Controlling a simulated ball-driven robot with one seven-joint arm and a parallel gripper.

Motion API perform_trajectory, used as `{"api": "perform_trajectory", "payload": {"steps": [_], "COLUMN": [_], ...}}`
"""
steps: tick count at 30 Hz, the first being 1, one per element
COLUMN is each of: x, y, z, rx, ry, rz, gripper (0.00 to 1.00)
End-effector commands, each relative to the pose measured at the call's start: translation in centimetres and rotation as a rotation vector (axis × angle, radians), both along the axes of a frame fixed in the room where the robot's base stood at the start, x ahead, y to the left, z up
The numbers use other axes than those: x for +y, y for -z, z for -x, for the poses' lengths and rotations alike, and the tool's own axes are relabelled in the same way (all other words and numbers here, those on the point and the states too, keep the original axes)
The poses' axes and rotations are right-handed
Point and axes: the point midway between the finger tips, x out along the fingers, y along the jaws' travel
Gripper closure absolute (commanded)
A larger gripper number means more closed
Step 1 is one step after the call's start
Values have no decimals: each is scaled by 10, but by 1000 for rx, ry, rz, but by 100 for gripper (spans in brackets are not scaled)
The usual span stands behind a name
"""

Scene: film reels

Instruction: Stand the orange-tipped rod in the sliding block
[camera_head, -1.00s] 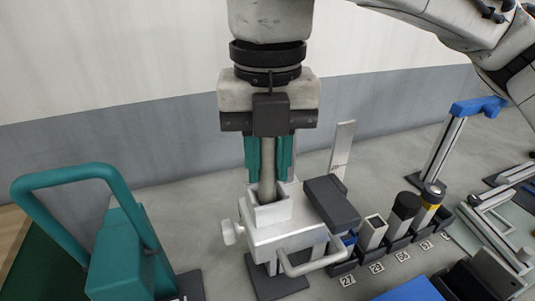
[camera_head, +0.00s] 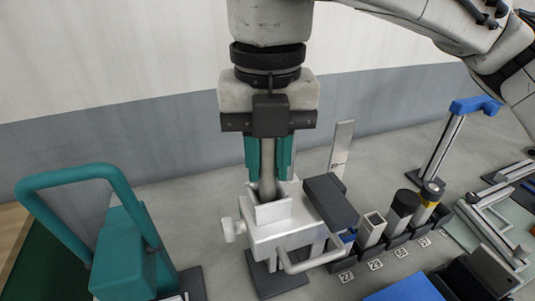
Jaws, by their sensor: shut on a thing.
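My gripper (camera_head: 268,160) points straight down, its teal fingers shut on an upright grey rod (camera_head: 268,172). The rod's lower end is inside the square, open-topped socket (camera_head: 272,212) of a pale metal block (camera_head: 270,236), which I take for the sliding block. The socket's front wall hides that end, so I cannot tell how deep it sits or whether it touches the bottom. No orange tip shows on the rod. The block has a round knob (camera_head: 228,229) on its left and a bar handle (camera_head: 312,262) in front.
A dark box (camera_head: 330,200) adjoins the block on the right. A row of black holders with several upright pieces (camera_head: 371,230) stands beyond it. A teal handled fixture (camera_head: 125,262) stands at left. A blue-topped post (camera_head: 474,105) stands at back right.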

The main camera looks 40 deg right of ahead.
Motion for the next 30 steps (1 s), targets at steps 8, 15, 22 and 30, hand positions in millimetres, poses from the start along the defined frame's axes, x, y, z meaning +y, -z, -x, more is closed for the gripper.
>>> {"api": "perform_trajectory", "payload": {"steps": [8, 15, 22, 30], "x": [0, 0, 0, 0], "y": [2, 7, 11, 13], "z": [0, 0, 0, 0], "rx": [0, 1, 1, 0], "ry": [0, 0, 0, 0], "rz": [0, -1, -1, 0], "gripper": [100, 100, 100, 65]}}
